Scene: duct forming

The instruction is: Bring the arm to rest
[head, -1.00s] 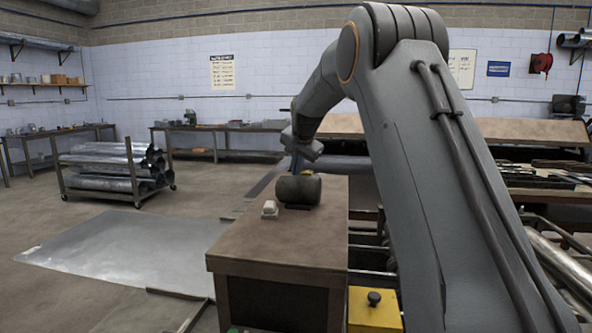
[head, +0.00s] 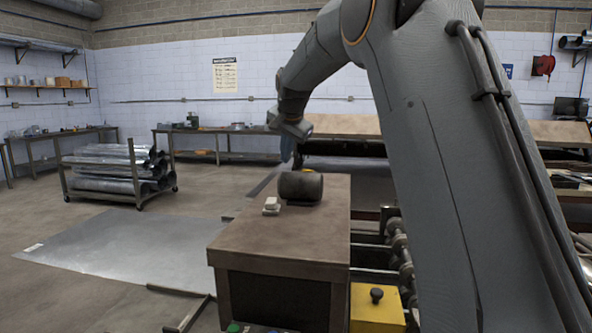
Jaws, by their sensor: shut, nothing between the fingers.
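My arm rises large on the right of the head view, bends over at the top and reaches down to the left. My gripper (head: 287,150) hangs at its far end, pointing down above and behind the far end of the brown-topped cabinet (head: 262,243). It is small and partly dark in this view. It looks shut and empty, and apart from the dark cylinder (head: 300,186) that lies on the cabinet top.
A small white object (head: 271,206) sits beside the cylinder. A yellow box with a black knob (head: 377,308) and rollers (head: 401,255) are right of the cabinet. A metal sheet (head: 125,250) lies on the floor at left; a cart of ducts (head: 115,172) stands behind it.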

